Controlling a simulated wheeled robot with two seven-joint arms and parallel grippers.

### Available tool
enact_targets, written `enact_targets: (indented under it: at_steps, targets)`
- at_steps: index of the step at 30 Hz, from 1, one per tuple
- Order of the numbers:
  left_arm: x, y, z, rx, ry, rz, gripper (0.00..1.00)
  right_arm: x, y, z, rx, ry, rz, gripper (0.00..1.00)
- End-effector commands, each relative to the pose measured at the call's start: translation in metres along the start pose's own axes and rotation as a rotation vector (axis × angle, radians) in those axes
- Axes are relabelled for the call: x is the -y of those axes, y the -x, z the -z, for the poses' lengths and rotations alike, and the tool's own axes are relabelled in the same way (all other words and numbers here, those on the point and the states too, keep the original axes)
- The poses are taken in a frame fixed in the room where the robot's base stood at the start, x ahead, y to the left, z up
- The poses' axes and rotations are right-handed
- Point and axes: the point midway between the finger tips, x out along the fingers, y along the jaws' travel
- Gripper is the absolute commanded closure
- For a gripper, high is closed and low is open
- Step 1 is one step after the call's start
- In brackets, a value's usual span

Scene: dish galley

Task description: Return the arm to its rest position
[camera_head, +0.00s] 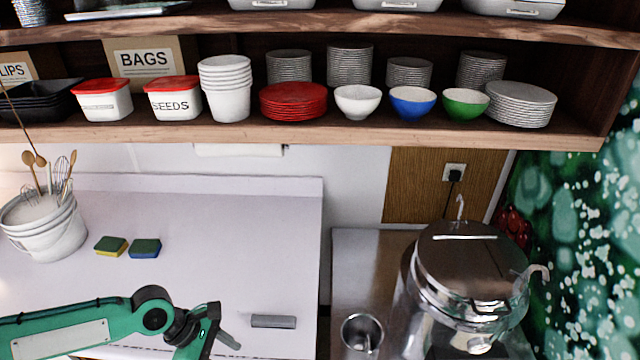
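My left arm (70,328), green with a black joint, comes in from the left along the bottom of the view. Its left gripper (218,335) is over the front of the white counter, pointing down and to the right. One grey finger shows clearly, and the other is hard to make out. I see nothing held in it, but the lower part is cut by the frame's edge. My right arm and gripper are not in view.
A grey bar (273,321) lies just right of the gripper. Two sponges (145,248) and a utensil bucket (45,225) stand farther back on the white counter (220,215). A dish shelf (300,133) hangs above. A metal urn (465,270) and metal cup (362,333) stand right.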

Motion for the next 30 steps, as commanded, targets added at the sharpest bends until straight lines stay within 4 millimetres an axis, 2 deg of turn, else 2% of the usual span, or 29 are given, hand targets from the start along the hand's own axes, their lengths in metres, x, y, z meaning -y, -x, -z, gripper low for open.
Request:
enact_targets:
  at_steps: [6, 14, 22, 27, 30]
  targets:
    - [0.011, -0.017, -0.020, 0.010, -0.172, 0.014, 0.55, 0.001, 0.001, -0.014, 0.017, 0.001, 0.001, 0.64]
    - [0.027, -0.040, -0.049, 0.026, -0.447, 0.015, 0.55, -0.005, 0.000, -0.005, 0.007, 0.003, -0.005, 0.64]
    - [0.049, -0.067, -0.100, 0.046, -0.903, -0.055, 0.55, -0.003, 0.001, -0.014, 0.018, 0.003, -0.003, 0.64]
    - [0.056, -0.073, -0.126, 0.006, -1.197, -0.151, 0.55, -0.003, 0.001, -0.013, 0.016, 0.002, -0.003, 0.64]
    - [0.058, -0.072, -0.134, -0.047, -1.334, -0.206, 0.55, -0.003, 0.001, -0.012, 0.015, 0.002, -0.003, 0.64]
